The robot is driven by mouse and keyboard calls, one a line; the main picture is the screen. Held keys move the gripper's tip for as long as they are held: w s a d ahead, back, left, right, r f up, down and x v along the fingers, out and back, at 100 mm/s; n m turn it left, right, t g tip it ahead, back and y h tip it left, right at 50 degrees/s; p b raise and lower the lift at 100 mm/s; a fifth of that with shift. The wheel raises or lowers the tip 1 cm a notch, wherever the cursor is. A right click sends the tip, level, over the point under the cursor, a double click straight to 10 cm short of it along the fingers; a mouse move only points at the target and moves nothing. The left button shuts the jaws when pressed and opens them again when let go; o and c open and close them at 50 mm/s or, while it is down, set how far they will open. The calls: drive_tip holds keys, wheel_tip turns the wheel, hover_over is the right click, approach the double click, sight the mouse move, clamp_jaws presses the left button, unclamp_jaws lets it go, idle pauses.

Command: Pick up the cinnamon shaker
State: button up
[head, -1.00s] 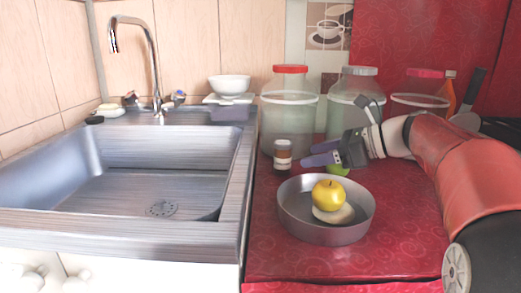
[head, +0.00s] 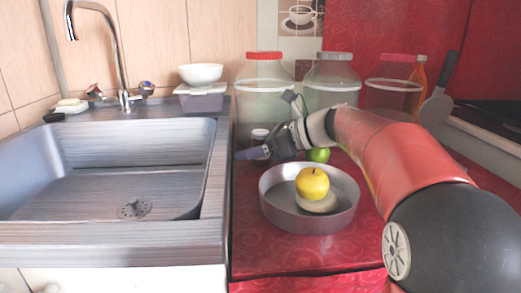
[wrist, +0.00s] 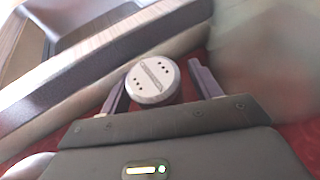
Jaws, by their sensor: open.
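The cinnamon shaker is a small dark jar with a light, perforated lid. In the wrist view the shaker's lid (wrist: 152,80) shows from above, between the two open fingers of my gripper (wrist: 158,82). Gaps show on both sides, wider on the right.
A grey round pan (head: 285,212) holds a yellow apple (head: 312,184) on a pale round item. A green fruit (head: 318,155) sits behind it. Large glass jars (head: 330,92) stand at the back. The sink (head: 120,175) lies to the left.

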drive_tip(key=c, duration=1.1)
drive_tip(key=shift+r, duration=0.1)
